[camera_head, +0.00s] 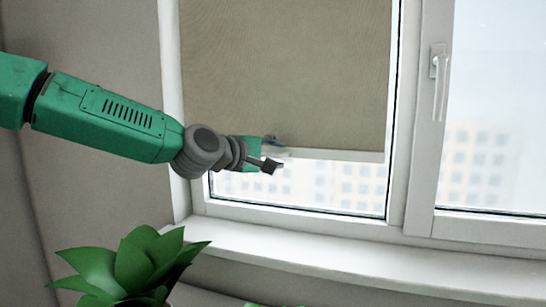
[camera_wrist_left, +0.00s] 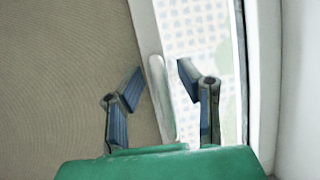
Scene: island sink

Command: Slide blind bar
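The brown blind (camera_head: 285,70) hangs over the left window pane, with a white bar (camera_head: 345,155) along its lower edge. My left gripper (camera_head: 272,153) is at the left part of this bar. In the left wrist view, the bar (camera_wrist_left: 148,35) runs between the open fingers of the left gripper (camera_wrist_left: 160,78), with a pale raised handle-like piece (camera_wrist_left: 160,95) on it. Gaps show on both sides, and the fingers do not appear closed on it.
The bare glass (camera_head: 330,185) shows below the bar, above the white windowsill (camera_head: 340,264). A green plant (camera_head: 135,262) stands at the lower left, below my left arm. A white window handle (camera_head: 440,80) is on the frame to the right.

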